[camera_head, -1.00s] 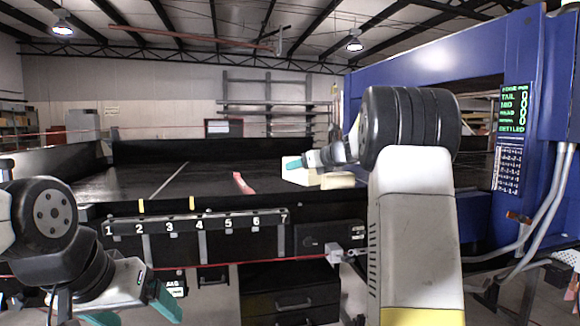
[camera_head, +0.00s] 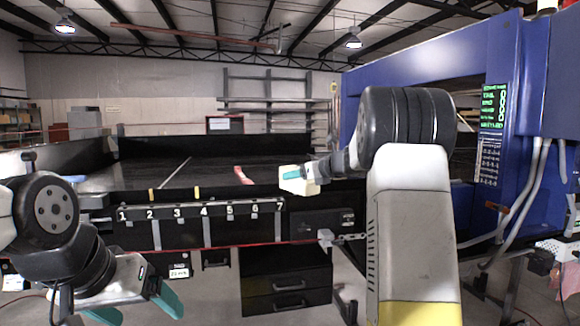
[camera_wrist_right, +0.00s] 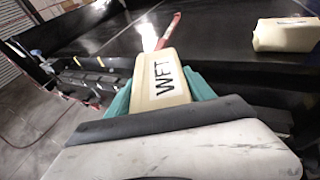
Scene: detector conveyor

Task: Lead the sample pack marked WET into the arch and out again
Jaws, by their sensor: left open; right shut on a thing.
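The cream sample pack marked WET (camera_wrist_right: 162,72) shows its label in the right wrist view. My right gripper (camera_wrist_right: 160,95) is shut on it, teal fingers on either side. In the head view the held pack (camera_head: 300,187) is off the near edge of the dark conveyor (camera_head: 130,180). The blue arch (camera_head: 415,62) stands at the right, and the pack is outside it, to its left. My right arm covers part of its opening. My left gripper (camera_head: 140,306) is open and empty at the lower left, below conveyor height.
A second cream pack (camera_wrist_right: 287,34) lies on the conveyor in the wrist view. A reddish strip (camera_head: 243,175) lies on the belt. A rail numbered 1 to 7 (camera_head: 230,208) runs along the front edge, above a black drawer unit (camera_head: 287,280). A lit display (camera_head: 493,105) is on the arch.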

